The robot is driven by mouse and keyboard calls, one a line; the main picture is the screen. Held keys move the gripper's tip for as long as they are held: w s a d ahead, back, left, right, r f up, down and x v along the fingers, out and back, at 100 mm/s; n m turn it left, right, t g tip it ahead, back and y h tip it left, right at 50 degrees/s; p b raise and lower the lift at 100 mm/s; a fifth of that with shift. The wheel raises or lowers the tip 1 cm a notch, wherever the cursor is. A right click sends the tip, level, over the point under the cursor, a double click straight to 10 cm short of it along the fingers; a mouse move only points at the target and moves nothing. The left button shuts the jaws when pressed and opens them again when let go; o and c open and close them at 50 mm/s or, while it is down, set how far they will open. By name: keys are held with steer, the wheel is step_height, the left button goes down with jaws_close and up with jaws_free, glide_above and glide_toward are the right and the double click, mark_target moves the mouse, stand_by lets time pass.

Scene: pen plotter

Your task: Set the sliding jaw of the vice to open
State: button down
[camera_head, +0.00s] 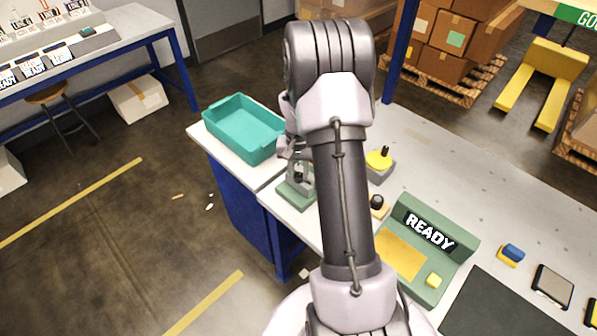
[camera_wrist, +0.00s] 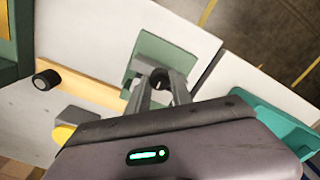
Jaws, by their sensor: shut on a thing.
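The vice (camera_head: 297,194) has a green base and stands near the front-left edge of the white workbench, partly hidden by my arm. In the wrist view its green body (camera_wrist: 178,48) lies just beyond my fingers. My gripper (camera_wrist: 160,88) is over the vice, with its two grey fingers either side of a dark round knob (camera_wrist: 159,77) and shut on it. In the head view my gripper is mostly behind my arm. How far the sliding jaw stands from the fixed jaw cannot be made out.
A teal tray (camera_head: 211,122) stands behind the vice at the left. A yellow-topped button box (camera_head: 379,160), a small black knob (camera_head: 377,202) and a green plotter with a READY sign (camera_head: 429,229) stand to the right. The floor left of the bench is mostly clear.

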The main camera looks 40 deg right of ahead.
stand_by(0.4)
steer(key=a, duration=0.3)
steer(key=shift+s, duration=0.1)
steer(key=c, duration=1.5)
jaws_free()
steer(key=shift+d, duration=0.1)
steer(key=shift+c, duration=0.2)
steer(key=o, duration=0.4)
steer(key=shift+a, duration=0.2)
steer(key=shift+d, duration=0.1)
steer(key=shift+r, duration=0.15)
step_height(320, 180, up, 17)
steer(key=p, duration=0.5)
